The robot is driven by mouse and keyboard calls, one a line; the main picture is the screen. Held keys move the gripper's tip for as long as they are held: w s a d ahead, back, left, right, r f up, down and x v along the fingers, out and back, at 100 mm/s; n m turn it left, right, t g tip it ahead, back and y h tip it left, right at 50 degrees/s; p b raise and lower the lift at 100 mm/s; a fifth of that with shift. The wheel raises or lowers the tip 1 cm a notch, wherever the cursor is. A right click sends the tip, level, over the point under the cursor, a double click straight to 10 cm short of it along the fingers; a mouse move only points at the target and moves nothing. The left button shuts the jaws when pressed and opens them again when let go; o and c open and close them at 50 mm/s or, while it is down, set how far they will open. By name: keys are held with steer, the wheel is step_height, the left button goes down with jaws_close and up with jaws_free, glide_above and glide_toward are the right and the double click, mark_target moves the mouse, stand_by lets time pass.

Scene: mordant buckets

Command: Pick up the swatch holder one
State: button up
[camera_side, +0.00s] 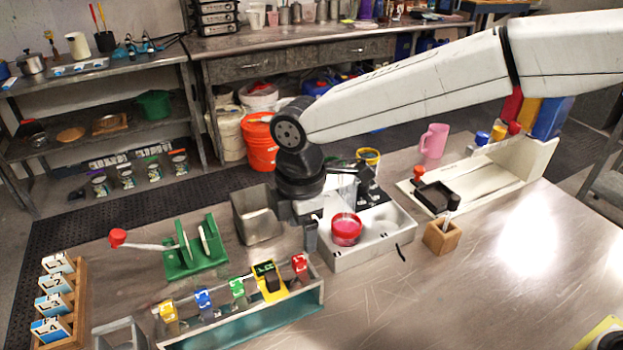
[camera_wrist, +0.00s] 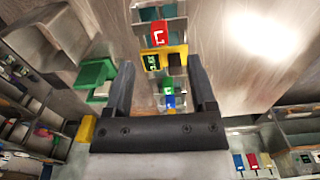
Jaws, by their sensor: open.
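Upright blue-and-white numbered cards stand in a wooden rack (camera_side: 78,300) at the far left in the side view. The rearmost card (camera_side: 58,262) appears to bear a 1, but its print is too small to be sure. I cannot tell whether these cards are the swatch holders. My gripper (camera_side: 325,225) points down over the table's middle, well right of the rack and beside the white tray. In the wrist view my gripper (camera_wrist: 163,65) has its two dark fingers wide apart and nothing between them. The wooden rack is not clearly visible there.
A trough (camera_side: 285,305) holds red (camera_side: 300,263), yellow-and-black (camera_side: 269,281), green, blue and yellow tags. A green stand (camera_side: 193,255) with a red-knobbed lever, a metal bin (camera_side: 257,215) and a white tray (camera_side: 372,247) with a red jar (camera_side: 346,229) stand nearby.

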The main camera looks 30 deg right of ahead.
mark_target(299, 259)
steer(key=shift+a, duration=0.2)
steer(key=shift+f, duration=0.1)
steer(key=shift+f, duration=1.2)
steer(key=shift+f, duration=0.15)
steer(key=shift+a+f, duration=0.1)
steer(key=shift+f, duration=2.35)
jaws_close()
